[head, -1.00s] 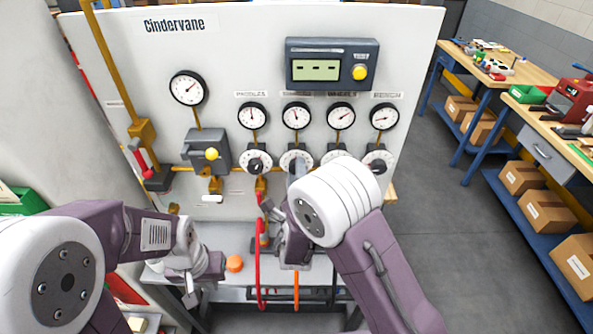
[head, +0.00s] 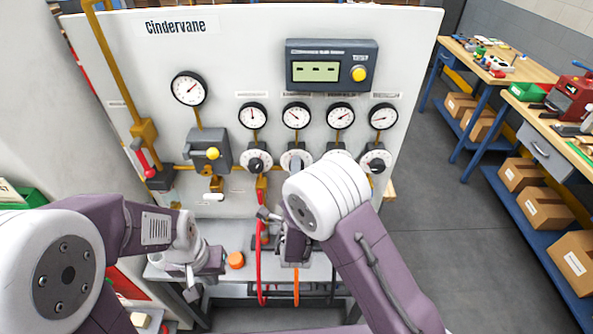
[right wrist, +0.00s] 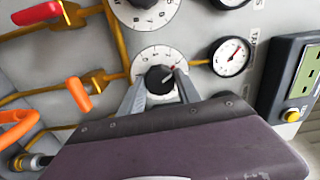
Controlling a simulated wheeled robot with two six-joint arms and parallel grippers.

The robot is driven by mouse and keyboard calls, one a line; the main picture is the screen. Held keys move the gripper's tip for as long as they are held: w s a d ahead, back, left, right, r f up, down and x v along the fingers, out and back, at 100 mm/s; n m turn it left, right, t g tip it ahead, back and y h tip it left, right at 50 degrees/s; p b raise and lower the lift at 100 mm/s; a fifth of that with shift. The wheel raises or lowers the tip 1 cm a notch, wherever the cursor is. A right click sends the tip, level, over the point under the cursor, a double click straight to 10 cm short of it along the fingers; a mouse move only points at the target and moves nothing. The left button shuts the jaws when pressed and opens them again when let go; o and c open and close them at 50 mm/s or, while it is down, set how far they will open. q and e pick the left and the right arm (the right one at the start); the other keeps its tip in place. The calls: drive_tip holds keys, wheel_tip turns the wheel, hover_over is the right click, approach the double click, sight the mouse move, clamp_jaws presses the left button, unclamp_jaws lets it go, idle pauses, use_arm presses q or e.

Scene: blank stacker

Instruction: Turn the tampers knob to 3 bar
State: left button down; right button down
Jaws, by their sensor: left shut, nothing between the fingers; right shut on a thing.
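Four white dials with black knobs sit in a row on the panel (head: 225,60), each under a round gauge. My right gripper (right wrist: 158,92) is shut on the black knob (right wrist: 158,79) of the second dial from the left, one finger on each side. That dial (head: 297,160) is partly behind my right arm in the head view. Its gauge (head: 296,116) is above it; the needle points up and left. My left gripper (head: 192,285) is shut and empty, low at the left.
The first dial (head: 256,160) is just left of the held knob. A red valve handle (right wrist: 38,13) and an orange one (right wrist: 80,95) are below the dials. A display box (head: 332,66) with a yellow button is above. An orange cap (head: 236,260) lies on the shelf.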

drive_tip(key=c, duration=0.9)
unclamp_jaws()
drive_tip(key=shift+o, duration=0.2)
drive_tip(key=s+b, duration=0.2)
drive_tip(key=s, duration=0.7)
drive_tip(key=shift+a+b, duration=0.3)
drive_tip(key=shift+a, duration=0.05)
